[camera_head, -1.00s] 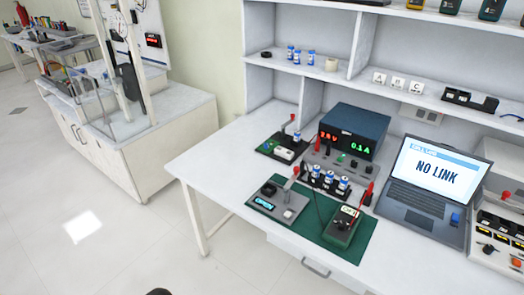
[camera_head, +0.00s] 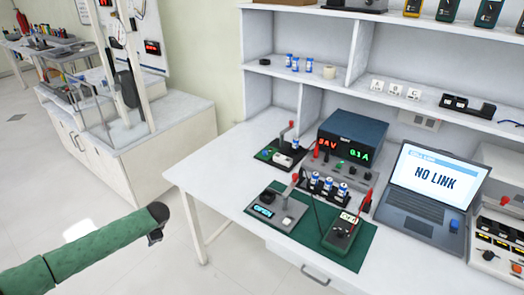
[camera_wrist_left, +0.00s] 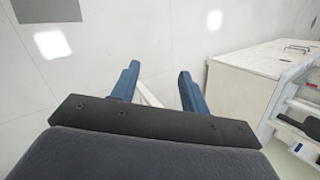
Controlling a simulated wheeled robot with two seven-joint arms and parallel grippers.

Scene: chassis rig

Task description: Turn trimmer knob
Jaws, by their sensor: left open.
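A grey board with a lit "OPEN" display (camera_head: 263,211), a dark round knob (camera_head: 267,197) and a red-tipped lever lies on the green mat (camera_head: 345,257). I cannot tell which knob is the trimmer. A green handheld meter (camera_head: 342,229) with red leads lies to its right on the mat. My left gripper (camera_head: 156,237) is left of the bench, over the floor, clear of everything. In the left wrist view its two blue fingers (camera_wrist_left: 159,70) are apart with nothing between them. My right gripper is not in view.
A power supply (camera_head: 352,138) with red and green digits stands behind a rack of blue-white cells (camera_head: 328,184). A laptop (camera_head: 430,190) reading "NO LINK" stands to the right. The left part of the bench top (camera_head: 205,165) is clear.

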